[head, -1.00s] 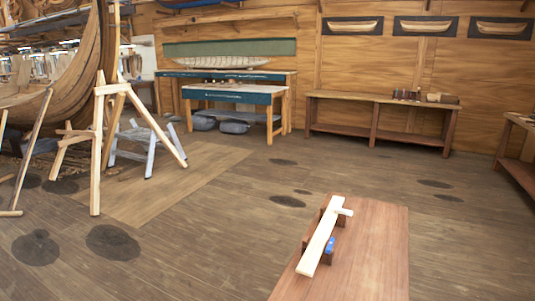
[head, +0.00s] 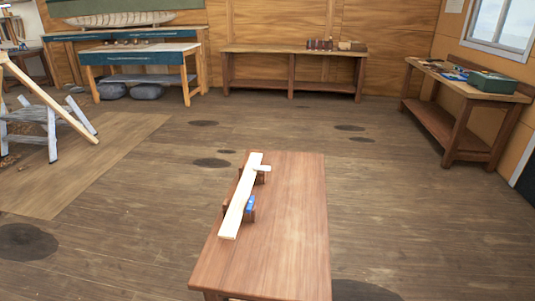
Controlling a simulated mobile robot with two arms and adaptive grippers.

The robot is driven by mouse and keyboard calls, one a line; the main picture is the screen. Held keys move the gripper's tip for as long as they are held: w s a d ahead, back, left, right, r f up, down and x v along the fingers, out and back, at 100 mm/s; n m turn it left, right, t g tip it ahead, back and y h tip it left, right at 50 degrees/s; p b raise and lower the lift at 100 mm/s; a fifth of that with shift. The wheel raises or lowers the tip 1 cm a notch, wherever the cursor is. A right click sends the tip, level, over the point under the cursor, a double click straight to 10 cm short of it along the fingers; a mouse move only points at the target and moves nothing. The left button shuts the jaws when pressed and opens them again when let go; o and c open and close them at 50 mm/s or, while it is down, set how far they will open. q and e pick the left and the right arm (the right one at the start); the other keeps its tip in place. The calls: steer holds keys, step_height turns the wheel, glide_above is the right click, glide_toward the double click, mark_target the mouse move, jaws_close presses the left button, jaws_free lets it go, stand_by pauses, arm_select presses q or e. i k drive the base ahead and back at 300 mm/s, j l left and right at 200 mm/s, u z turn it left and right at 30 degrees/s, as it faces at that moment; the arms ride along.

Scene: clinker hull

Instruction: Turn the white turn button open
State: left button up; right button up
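A small white piece (head: 263,168), which looks like the white turn button, sticks out to the right from near the far end of a long pale board (head: 240,199). The board lies on brown wooden blocks on a reddish-brown table (head: 285,225). A small blue piece (head: 250,203) sits at the board's right side, nearer to me. How the white piece is fixed is too small to tell. Neither of my grippers is in view.
Open plank floor (head: 400,210) surrounds the table. A long bench (head: 290,53) stands at the back wall, and another bench (head: 450,110) with a green box (head: 493,82) stands at the right. A grey trestle (head: 50,130) stands at the left.

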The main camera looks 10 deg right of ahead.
mark_target(262, 168)
steer(key=i+l+z, duration=0.25)
steer(key=i+l, duration=0.2)
steer(key=i+j, duration=0.15)
steer(key=j, duration=0.2)
steer(key=i+j+z, duration=0.15)
steer(key=j, duration=0.2)
steer(key=i+j, duration=0.15)
steer(key=j, duration=0.25)
steer(key=i+j+z, duration=0.1)
steer(key=j, duration=0.25)
steer(key=i+j+z, duration=0.1)
steer(key=j, duration=0.3)
steer(key=i+j, duration=0.2)
steer(key=j, duration=0.2)
steer(key=i+j+z, duration=0.15)
steer(key=j, duration=0.2)
